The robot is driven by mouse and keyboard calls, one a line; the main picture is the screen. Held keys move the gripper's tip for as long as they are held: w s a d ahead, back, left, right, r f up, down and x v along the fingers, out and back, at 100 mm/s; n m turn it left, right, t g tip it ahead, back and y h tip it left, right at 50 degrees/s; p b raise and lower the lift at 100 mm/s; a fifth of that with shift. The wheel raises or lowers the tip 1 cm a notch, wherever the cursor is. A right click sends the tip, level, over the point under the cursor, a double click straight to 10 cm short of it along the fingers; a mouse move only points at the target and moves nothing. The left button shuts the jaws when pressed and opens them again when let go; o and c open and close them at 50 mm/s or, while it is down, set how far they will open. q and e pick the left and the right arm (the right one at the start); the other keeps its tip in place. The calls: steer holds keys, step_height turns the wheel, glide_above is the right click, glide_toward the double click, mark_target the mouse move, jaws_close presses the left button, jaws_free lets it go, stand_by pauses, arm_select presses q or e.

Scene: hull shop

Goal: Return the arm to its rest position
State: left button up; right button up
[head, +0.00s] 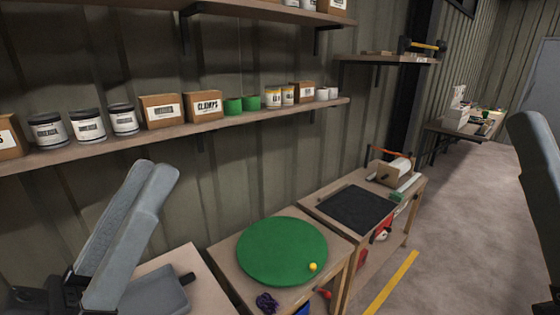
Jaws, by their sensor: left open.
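A grey part of my right arm shows at the right edge.
A black mat (355,208) lies on the bench beyond. A wall shelf (170,134) carries jars and boxes. Open floor (460,215) lies to the right.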

arm_select(q)
steer(key=s+a+r+n+t+y+p, duration=0.1)
steer(key=s+a+r+t+y+p, duration=0.25)
steer(key=a+r+y, duration=0.6)
step_height(320, 180, up, 34)
steer(key=d+p, duration=0.2)
steer(key=p, duration=3.2)
steer(key=shift+w+d+f+y, duration=0.2)
steer(key=shift+y, duration=0.25)
